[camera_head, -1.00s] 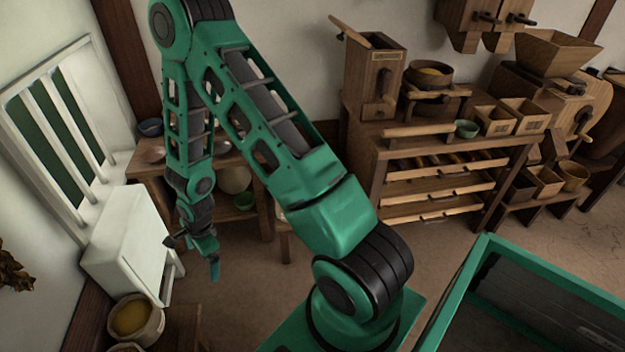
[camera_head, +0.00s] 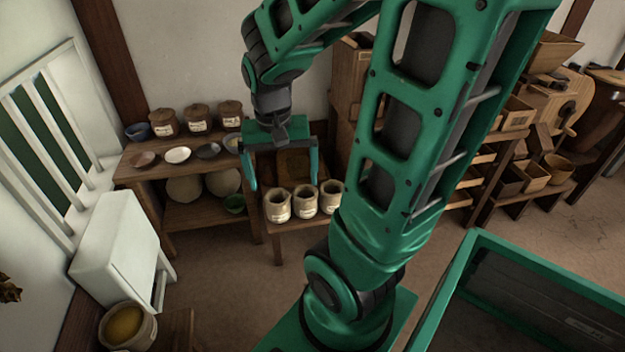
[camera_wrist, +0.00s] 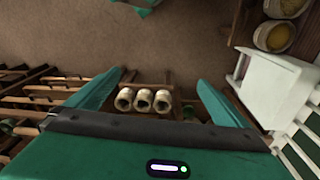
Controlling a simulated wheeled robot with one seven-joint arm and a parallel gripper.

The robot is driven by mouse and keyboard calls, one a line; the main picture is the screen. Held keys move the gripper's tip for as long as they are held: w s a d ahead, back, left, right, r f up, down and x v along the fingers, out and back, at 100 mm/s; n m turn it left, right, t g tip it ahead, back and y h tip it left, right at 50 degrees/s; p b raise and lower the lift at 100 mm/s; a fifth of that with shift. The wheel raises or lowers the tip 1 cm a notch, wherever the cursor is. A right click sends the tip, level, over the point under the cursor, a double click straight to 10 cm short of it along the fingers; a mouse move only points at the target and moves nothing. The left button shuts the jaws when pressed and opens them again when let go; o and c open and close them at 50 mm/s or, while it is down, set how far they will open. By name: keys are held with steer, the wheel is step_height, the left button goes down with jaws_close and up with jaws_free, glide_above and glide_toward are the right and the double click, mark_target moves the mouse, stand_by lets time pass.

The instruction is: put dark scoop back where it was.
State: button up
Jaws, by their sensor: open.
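I cannot make out a dark scoop for certain in either view. A small dark dish-like thing (camera_head: 208,151) lies on the top of the shelf (camera_head: 205,169) at the left, but I cannot tell whether it is a scoop. My gripper (camera_head: 281,176) points down above the low stand (camera_head: 290,225) with several pale jars, right of that shelf. Its fingers are wide apart with nothing visible between them. In the wrist view, my gripper (camera_wrist: 164,80) frames a row of three pale jars (camera_wrist: 143,101) farther below.
Lidded brown jars (camera_head: 197,117), a white dish (camera_head: 177,155) and a brown bowl (camera_head: 143,159) stand on the left shelf. A white cabinet (camera_head: 115,240) is at the left. A drawer bench (camera_head: 480,180) is partly hidden behind my arm. Open floor (camera_head: 230,285) lies in front.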

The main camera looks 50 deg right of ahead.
steer(key=s+r+n+y, duration=0.1)
steer(key=s+r, duration=0.3)
steer(key=s, duration=0.6)
steer(key=shift+a+n, duration=0.2)
steer(key=shift+n, duration=0.7)
steer(key=shift+r, duration=0.1)
